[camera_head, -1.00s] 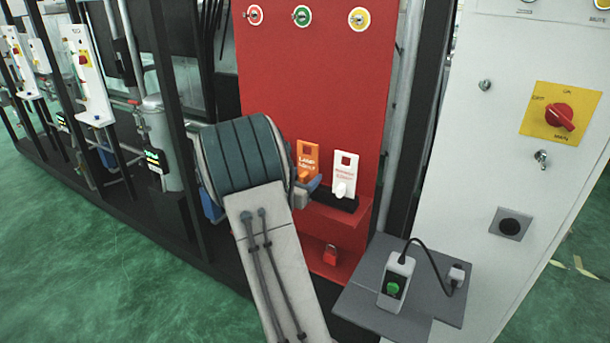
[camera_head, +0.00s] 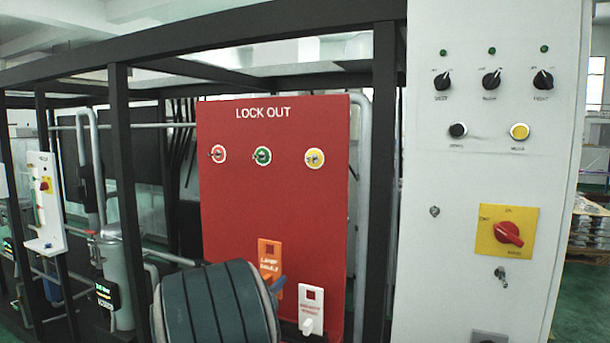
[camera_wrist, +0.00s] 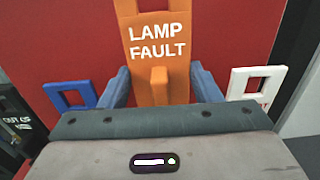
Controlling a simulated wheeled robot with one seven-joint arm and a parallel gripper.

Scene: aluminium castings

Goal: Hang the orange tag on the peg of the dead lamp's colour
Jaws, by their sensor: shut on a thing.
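The orange tag (camera_head: 270,257), lettered LAMP FAULT, is upright before the red LOCK OUT board (camera_head: 225,230). My gripper (camera_wrist: 160,86) is shut on its orange grip; it shows in the wrist view (camera_wrist: 158,50). The tag's top is below the pegs. Three empty pegs cross the board: one with a red ring (camera_head: 217,153), one with a green ring (camera_head: 262,156) and one with a yellow ring (camera_head: 314,158). Three small lamps, left (camera_head: 443,52), middle (camera_head: 491,50) and right (camera_head: 544,48), top the pale cabinet; all look dark green, and I cannot tell which is dead.
A white tag (camera_head: 311,310) stands lower right of the orange one. A blue tag (camera_wrist: 70,95) is on the left in the wrist view. A dark frame post (camera_head: 381,180) separates board and cabinet. The board between tag and pegs is clear.

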